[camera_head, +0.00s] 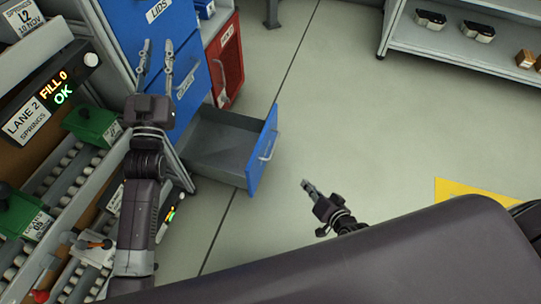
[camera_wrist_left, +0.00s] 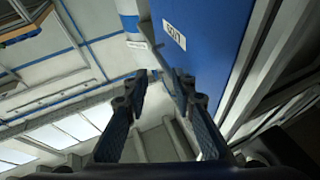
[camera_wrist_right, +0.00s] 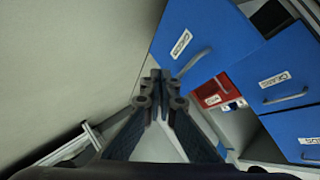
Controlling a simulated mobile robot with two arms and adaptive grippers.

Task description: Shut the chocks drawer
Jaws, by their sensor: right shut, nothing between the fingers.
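One drawer (camera_head: 222,146) of the blue cabinet stands pulled out at floor level. Its grey tray looks empty, and its blue front with a handle (camera_head: 266,150) faces right. Its label is not readable in the head view, so I cannot confirm it is the chocks drawer. A blue front with a handle (camera_wrist_right: 187,38) also shows in the right wrist view, its label unclear. My right gripper (camera_head: 306,185) is shut and empty, to the right of the open drawer's front and apart from it. My left gripper (camera_head: 157,50) is open and empty, in front of the upper drawers.
The LIDS drawer (camera_head: 140,20) and the blue drawer below it (camera_head: 188,83) look shut. A red bin (camera_head: 228,60) stands beside the cabinet. Lane racks with green boxes (camera_head: 93,124) are at left. A shelf (camera_head: 460,45) stands at upper right.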

